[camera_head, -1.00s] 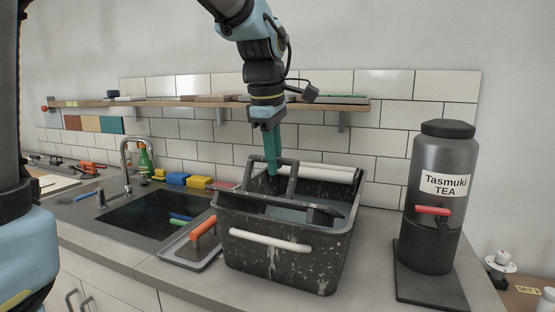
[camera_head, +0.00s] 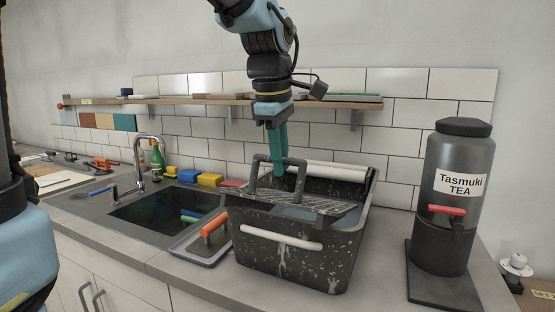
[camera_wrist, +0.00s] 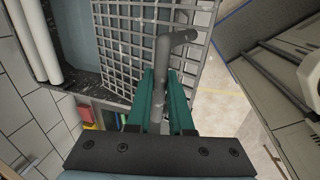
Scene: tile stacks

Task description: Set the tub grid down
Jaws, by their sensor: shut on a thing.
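The tub grid is a dark wire mesh (camera_head: 318,206) with an upright bar handle (camera_head: 257,172). It lies tilted over the mouth of the speckled black tub (camera_head: 290,262); I cannot tell whether it rests on the rim. My gripper (camera_head: 279,170), with teal fingers, points down and is shut on the grid's handle. In the wrist view the grey handle (camera_wrist: 162,62) runs between the fingers (camera_wrist: 160,80), with the mesh (camera_wrist: 118,42) beyond it.
Bluish water shows inside the tub. A grey tray with an orange-handled tool (camera_head: 213,226) stands left of the tub, beside the sink (camera_head: 150,215). A tea dispenser (camera_head: 455,205) stands to the right. A wall shelf (camera_head: 225,101) runs behind my gripper.

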